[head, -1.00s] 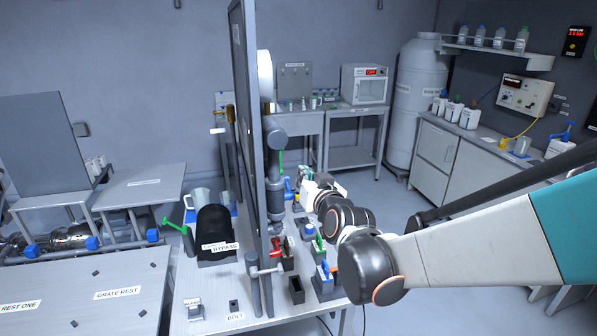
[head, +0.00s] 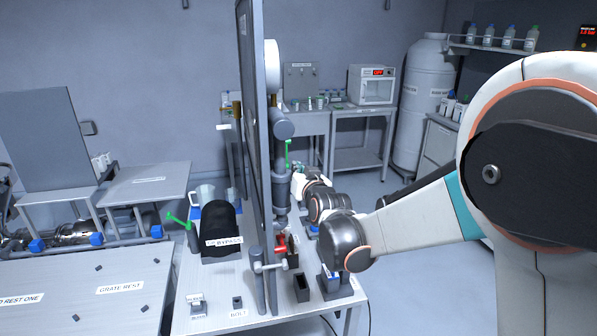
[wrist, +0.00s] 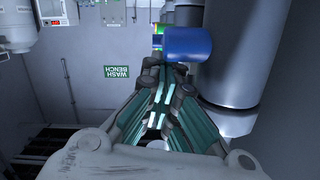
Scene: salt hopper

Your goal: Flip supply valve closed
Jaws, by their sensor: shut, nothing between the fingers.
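A green lever (head: 288,153) stands upright beside the grey vertical pipe (head: 279,190), behind the tall panel. I cannot read a label naming it as the supply valve. My gripper (head: 297,170) is at the end of the outstretched arm, close below and right of this lever. In the wrist view my gripper (wrist: 160,88) has its fingers together with nothing between them. A blue cylinder (wrist: 188,45) with a small green part behind it lies just past the fingertips. I cannot tell whether they touch it.
A tall dark panel (head: 254,150) stands close left of my arm. A red-handled item (head: 281,242) and a dark open holder (head: 302,287) are on the near bench.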

